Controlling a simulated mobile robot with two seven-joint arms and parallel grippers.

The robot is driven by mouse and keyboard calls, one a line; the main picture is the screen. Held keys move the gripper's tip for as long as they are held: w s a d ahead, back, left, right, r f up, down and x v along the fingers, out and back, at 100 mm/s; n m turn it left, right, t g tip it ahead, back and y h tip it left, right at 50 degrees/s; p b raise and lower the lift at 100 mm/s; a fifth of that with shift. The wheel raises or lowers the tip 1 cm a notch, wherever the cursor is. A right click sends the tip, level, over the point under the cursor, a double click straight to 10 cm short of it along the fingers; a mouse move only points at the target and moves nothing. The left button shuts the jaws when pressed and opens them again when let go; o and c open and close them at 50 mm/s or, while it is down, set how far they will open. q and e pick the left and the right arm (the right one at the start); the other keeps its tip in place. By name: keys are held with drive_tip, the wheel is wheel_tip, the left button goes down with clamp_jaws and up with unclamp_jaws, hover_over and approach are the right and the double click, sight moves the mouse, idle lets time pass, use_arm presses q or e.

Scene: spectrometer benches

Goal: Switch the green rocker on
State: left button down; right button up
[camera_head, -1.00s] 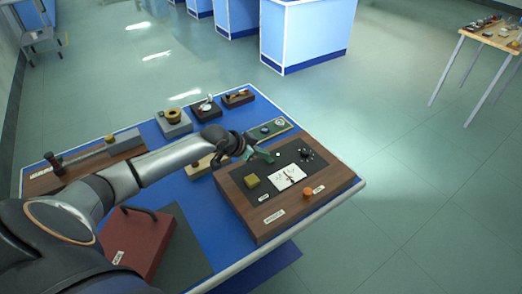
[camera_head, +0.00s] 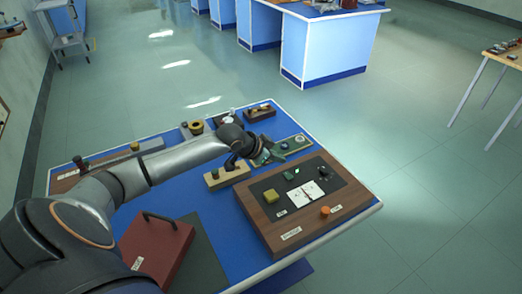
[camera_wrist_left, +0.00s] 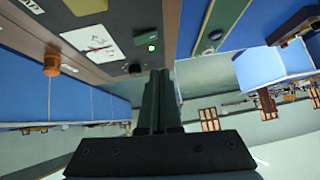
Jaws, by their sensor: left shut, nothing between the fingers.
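The green rocker (camera_head: 288,175) sits on the dark face of a wooden instrument box (camera_head: 262,213), between a yellow block (camera_head: 271,196) and a small lamp (camera_head: 297,170). I cannot make out its tilt. My left gripper (camera_head: 270,156) is shut and empty. It hovers beyond the panel's far left edge, near a green board (camera_head: 296,144), apart from the rocker. Its closed fingers also show in the left wrist view (camera_wrist_left: 158,80). My right gripper is out of view.
The panel also bears a white meter (camera_head: 306,192), a black knob (camera_head: 306,165) and an orange knob (camera_head: 325,211). A wooden block with posts (camera_head: 228,176) stands left of the box. A dark red case (camera_head: 155,250) lies at front left.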

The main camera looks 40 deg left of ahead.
use_arm(q)
drive_tip(key=a+v, duration=0.1)
drive_tip(key=v, duration=0.6)
drive_tip(key=shift+r, duration=0.2)
drive_tip(key=shift+a, duration=0.15)
